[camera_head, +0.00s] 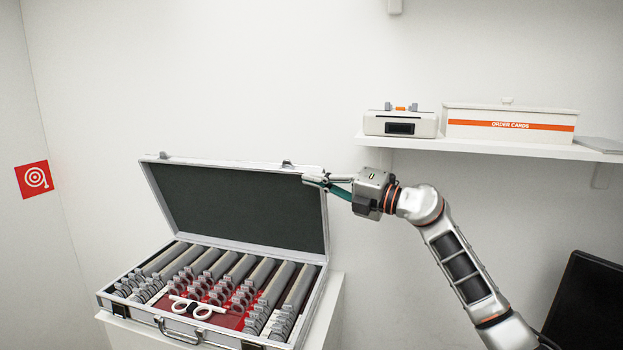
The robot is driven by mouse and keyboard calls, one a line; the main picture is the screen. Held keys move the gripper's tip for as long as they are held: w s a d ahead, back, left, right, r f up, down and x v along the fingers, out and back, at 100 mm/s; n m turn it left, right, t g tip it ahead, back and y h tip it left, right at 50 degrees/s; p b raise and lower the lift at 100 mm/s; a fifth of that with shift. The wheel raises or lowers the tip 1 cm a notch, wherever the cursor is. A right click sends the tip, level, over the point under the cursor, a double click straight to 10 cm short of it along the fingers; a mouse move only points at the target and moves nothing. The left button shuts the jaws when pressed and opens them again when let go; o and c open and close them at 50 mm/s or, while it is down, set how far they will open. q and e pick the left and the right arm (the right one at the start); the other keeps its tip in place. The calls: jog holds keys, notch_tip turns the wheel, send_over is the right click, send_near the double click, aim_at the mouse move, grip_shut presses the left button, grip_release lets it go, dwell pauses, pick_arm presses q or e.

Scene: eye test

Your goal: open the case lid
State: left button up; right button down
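The silver case (205,339) stands on a white stand with its lid (240,205) raised, the dark green lining facing me. Inside are rows of grey holders (268,285) and a white trial frame (191,308) on red lining. My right gripper (306,181) is at the lid's upper right corner, its fingers pointing left and overlapping the edge in the picture. The fingertips look close together, but I cannot tell whether they hold the edge or only touch it. My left gripper is not in view.
A white shelf (480,147) at the upper right holds a grey device (400,123) and a white box labelled "ORDER CARDS" (510,122). A dark screen (590,305) stands at the lower right.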

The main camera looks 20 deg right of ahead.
aim_at(321, 169)
jog(key=w+d, duration=0.2)
jog(key=w, duration=0.1)
jog(key=w+d, duration=0.1)
jog(key=shift+w+r, duration=0.2)
jog(key=shift+r, duration=0.05)
jog(key=shift+w+d+r, duration=0.15)
jog(key=shift+w+d, duration=0.05)
jog(key=shift+d, duration=0.05)
jog(key=shift+s+a+r, duration=0.1)
jog(key=shift+s+r, duration=0.05)
jog(key=shift+r, duration=0.2)
jog(key=shift+w+f, duration=0.2)
jog(key=shift+s+r, duration=0.1)
jog(key=shift+s, duration=0.05)
jog(key=v, duration=1.2)
